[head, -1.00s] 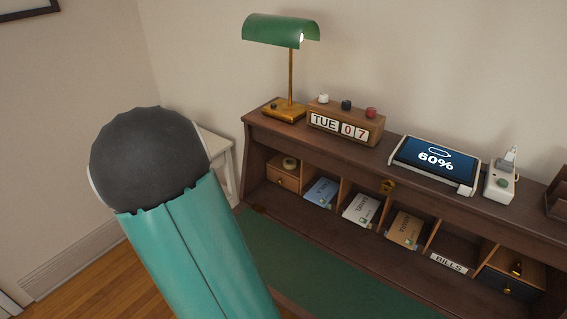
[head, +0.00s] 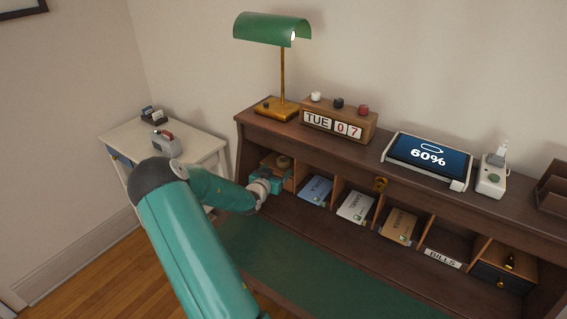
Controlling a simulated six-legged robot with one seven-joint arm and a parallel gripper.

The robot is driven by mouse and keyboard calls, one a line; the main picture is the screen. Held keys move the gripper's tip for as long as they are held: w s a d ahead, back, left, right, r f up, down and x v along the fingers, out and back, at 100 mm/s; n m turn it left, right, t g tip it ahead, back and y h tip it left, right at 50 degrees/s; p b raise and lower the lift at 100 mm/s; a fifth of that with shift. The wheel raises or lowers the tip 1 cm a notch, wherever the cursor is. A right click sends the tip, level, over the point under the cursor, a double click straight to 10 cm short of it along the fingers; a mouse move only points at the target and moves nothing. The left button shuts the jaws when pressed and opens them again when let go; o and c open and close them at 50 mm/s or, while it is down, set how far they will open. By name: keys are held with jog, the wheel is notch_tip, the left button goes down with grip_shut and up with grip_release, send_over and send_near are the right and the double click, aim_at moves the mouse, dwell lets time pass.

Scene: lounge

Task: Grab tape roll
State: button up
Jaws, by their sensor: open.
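The gripper is open, with nothing visibly held. Its fingers are small and hard to make out, and I cannot tell whether they touch the drawer unit. The gripper hides most of the drawer front.
The dark desk (head: 300,221) has cubbies with envelopes (head: 316,190) right of my gripper. A lamp (head: 281,85), calendar block (head: 337,124) and tablet (head: 428,156) stand on top. A white side table (head: 112,137) at left holds a grey-and-red device (head: 166,143).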

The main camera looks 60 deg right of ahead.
aim_at(282, 162)
jog(key=d, duration=0.8)
jog(key=shift+w+f, duration=0.3)
jog(key=shift+c, duration=0.2)
jog(key=c, duration=1)
